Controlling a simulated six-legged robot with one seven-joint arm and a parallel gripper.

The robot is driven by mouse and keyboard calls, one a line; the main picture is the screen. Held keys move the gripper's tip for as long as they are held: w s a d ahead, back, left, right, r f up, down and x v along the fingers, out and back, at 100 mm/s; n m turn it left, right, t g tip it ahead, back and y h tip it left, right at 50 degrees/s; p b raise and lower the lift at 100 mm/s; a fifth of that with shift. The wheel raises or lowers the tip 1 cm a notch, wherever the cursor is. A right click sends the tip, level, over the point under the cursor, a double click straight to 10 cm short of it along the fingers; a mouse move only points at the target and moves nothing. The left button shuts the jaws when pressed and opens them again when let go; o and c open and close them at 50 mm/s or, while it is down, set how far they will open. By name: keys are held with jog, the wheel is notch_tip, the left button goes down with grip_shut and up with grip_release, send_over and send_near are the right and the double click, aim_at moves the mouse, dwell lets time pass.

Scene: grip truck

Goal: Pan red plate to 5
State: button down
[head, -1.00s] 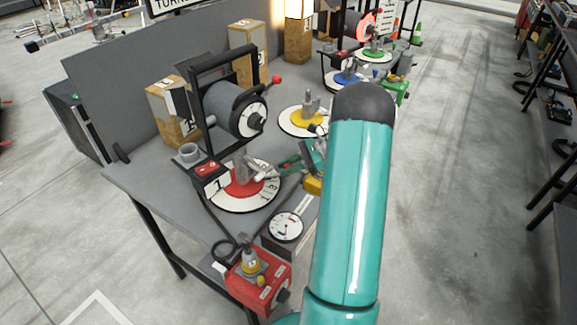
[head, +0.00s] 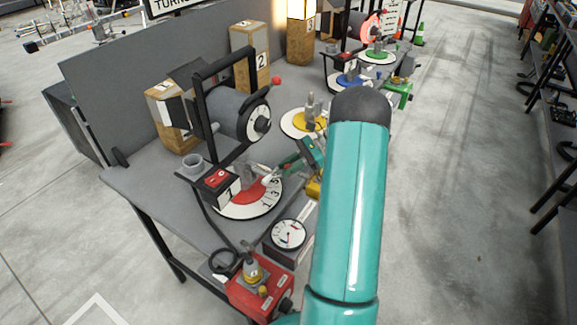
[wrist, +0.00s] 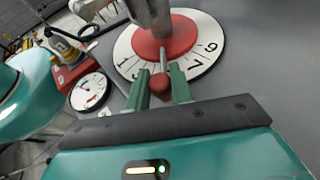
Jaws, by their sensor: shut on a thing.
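The red plate (wrist: 178,42) is a round red disc on a white dial (wrist: 205,25) with black numbers; in the head view the red plate (head: 246,190) is under the lamp (head: 238,112) and its black yoke. A grey post stands on the plate. A thin rod (wrist: 163,60) leads from it to a red knob (wrist: 160,84). My gripper (wrist: 162,90) is shut on this knob, with a green finger on each side. In the wrist view the rod crosses the dial between 3 and 7, and no 5 shows there. In the head view my gripper (head: 288,163) is right of the plate, partly hidden by my arm.
A red box (head: 260,290) and a round gauge (head: 289,234) are at the table's near end. A yellow plate (head: 307,122) and a blue plate (head: 348,80) stand farther along the grey table (head: 150,190). Wooden blocks (head: 249,57) stand behind. Open floor lies right.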

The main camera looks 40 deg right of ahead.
jog(key=c, duration=1.2)
grip_release()
jog(key=shift+c, duration=0.2)
jog(key=shift+d, duration=0.1)
jog(key=v, duration=1.3)
jog(key=shift+s+d, duration=0.2)
jog(key=shift+d, duration=0.15)
jog(key=shift+r, duration=0.1)
